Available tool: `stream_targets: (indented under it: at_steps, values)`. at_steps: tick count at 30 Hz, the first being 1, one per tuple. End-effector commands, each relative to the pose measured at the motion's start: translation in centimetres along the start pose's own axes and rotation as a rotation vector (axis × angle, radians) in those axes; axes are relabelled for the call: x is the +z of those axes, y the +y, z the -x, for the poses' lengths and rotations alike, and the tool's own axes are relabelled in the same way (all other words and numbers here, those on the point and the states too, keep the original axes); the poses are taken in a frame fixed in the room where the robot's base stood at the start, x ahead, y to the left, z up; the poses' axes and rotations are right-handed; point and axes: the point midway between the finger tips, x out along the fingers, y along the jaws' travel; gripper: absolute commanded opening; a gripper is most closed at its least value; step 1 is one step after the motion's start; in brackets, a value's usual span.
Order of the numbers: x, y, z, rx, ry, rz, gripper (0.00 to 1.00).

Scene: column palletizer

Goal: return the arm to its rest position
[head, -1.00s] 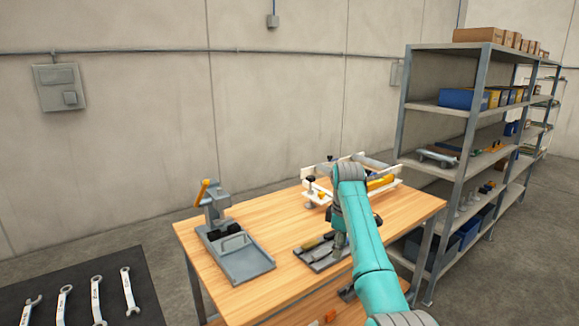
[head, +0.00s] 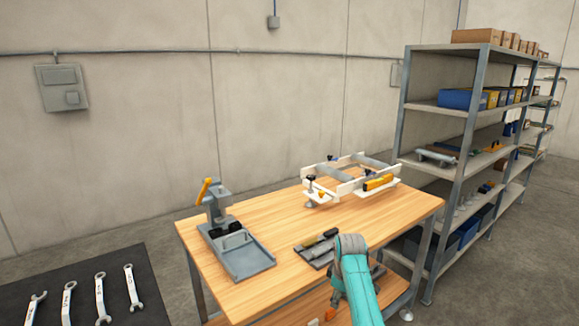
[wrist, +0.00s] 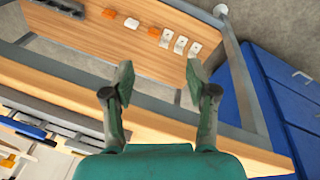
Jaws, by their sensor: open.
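My arm shows at the lower right of the head view, a teal link folded back near the front edge of the wooden workbench (head: 290,215). My gripper (wrist: 157,82) shows in the wrist view with its two dark fingers spread apart and nothing between them. It hangs off the bench's edge, above a lower wooden shelf (wrist: 130,80) that carries small orange and white items. In the head view the gripper itself is hidden behind my arm.
A metal shelving rack (head: 470,110) stands right. Wrenches lie on a dark mat (head: 60,270) at left.

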Motion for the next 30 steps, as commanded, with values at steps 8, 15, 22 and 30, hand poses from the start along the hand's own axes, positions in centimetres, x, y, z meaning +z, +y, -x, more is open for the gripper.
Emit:
stream_targets:
  at_steps: [8,15,22,30]
  values:
    - [4.3,-6.0,-9.3,0.092,0.066,-0.112,0.57]
    - [8.4,-11.8,-14.7,0.169,0.133,-0.209,0.57]
    - [12.6,-17.9,-17.7,0.238,0.205,-0.301,0.57]
    - [17.6,-25.4,-18.7,0.311,0.297,-0.407,0.57]
